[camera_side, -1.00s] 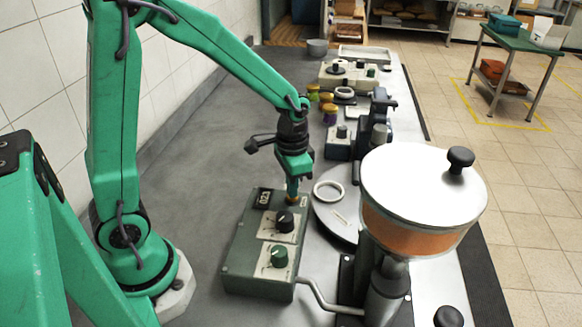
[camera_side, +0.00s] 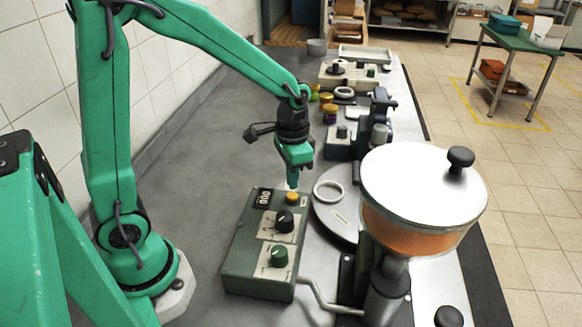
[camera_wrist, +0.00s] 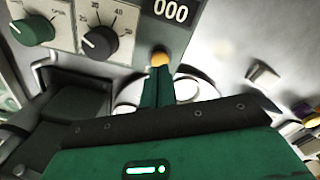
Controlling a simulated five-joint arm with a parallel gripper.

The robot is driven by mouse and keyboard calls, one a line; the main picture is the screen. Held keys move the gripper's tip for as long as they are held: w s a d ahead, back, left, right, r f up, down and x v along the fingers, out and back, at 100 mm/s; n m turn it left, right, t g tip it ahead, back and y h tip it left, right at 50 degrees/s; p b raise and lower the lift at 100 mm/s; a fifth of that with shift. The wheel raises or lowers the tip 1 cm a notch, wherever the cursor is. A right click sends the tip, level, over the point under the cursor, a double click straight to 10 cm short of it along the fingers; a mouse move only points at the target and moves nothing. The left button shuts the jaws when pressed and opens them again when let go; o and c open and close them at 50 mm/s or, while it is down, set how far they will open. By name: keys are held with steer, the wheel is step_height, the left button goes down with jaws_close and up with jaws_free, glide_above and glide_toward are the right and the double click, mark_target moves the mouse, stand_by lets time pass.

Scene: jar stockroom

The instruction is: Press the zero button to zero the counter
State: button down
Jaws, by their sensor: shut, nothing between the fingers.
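The zero button (camera_side: 292,196) is a small orange-yellow cap on the top face of a grey-green control box (camera_side: 243,257). The counter (camera_side: 264,197) beside it reads 000, and these digits also show in the wrist view (camera_wrist: 171,11). My gripper (camera_side: 292,186) is shut and empty, pointing down, with its tips just above the button and a small gap between them. In the wrist view the button (camera_wrist: 160,59) shows just beyond the fingertips (camera_wrist: 158,72).
A black knob (camera_side: 285,221) and a green knob (camera_side: 279,256) sit on the same box. To the right stand a round metal plate with a white ring (camera_side: 328,190) and a large lidded hopper (camera_side: 420,185). The bench to the left is clear.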

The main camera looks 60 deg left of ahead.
mark_target(292, 195)
steer(key=shift+r, duration=2.1)
steer(key=s+r, duration=0.5)
steer(key=r, duration=0.2)
steer(key=s+r+n+t, duration=0.2)
steer(key=s+n+t, duration=0.1)
steer(key=s+t, duration=0.2)
steer(key=shift+s+a+t, duration=0.2)
steer(key=shift+s+t, duration=0.1)
steer(key=shift+s, duration=1)
